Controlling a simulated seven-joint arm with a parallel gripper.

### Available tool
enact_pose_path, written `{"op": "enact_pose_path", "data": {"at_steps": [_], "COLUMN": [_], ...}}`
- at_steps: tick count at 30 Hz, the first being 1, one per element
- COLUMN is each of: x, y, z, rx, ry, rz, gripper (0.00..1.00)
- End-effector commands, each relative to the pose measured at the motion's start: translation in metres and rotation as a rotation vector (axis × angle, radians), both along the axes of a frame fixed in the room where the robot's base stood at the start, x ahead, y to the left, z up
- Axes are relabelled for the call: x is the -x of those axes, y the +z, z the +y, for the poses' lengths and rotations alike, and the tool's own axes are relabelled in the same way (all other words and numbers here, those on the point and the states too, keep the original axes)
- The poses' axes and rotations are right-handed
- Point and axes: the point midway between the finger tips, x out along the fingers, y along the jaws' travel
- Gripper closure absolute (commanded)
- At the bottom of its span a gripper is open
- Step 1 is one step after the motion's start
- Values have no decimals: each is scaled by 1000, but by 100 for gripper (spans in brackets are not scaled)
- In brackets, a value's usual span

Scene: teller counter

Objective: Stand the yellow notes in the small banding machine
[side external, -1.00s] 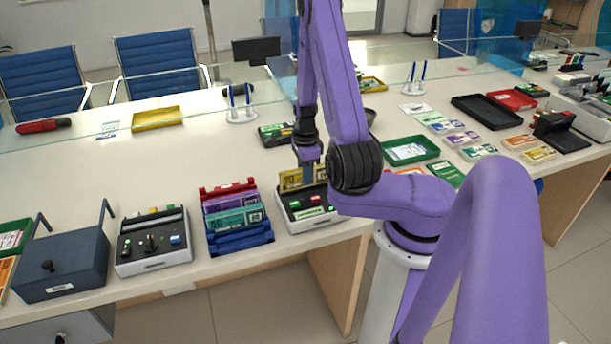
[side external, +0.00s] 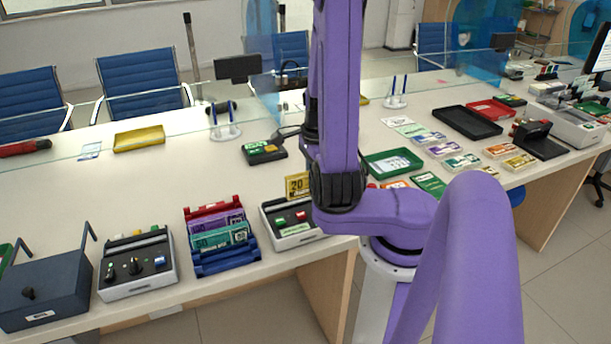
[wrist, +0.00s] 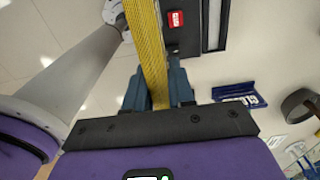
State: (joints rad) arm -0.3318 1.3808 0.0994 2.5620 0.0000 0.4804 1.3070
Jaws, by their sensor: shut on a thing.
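The yellow notes (side external: 297,186) are an upright thin bundle just behind the buttons of a small grey-and-black machine (side external: 292,239) with green and red buttons, likely the banding machine. My arm hides their right part, and I cannot tell whether they touch the machine. In the wrist view the notes (wrist: 147,45) are a long yellow strip seen edge-on, between the two bluish fingers of my gripper (wrist: 155,90), which is shut on them. A dark box with a red button (wrist: 176,18), likely the same machine, shows right beside the strip. In the side view my arm hides the fingers.
Left of the machine stand a blue rack (side external: 228,265) with purple and teal notes, a grey control box (side external: 137,288) and a dark blue box (side external: 45,290). A black device (side external: 264,152) lies behind. A green tray (side external: 393,165) is right of my arm.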

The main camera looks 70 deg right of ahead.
Motion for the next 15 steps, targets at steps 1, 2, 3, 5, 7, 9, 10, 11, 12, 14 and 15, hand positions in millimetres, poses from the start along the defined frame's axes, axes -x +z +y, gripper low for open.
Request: {"op": "enact_pose_path", "data": {"at_steps": [1, 2, 3, 5, 7, 9, 10, 11, 12, 14, 15], "x": [4, 6, 9, 13, 17, 20, 21, 22, 23, 24, 23], "y": [2, 3, 5, 7, 9, 10, 11, 12, 12, 13, 13], "z": [2, 4, 5, 7, 10, 11, 12, 13, 13, 14, 13], "rx": [1, 2, 2, 2, 1, 2, 2, 2, 1, 1, 1], "ry": [-2, -1, -1, -1, -1, 0, -1, -1, -1, 0, 1], "rz": [-1, -1, -1, -1, 0, -1, -1, -1, -1, -1, -1], "gripper": [100, 100, 100, 100, 100, 100, 100, 100, 100, 100, 100]}}
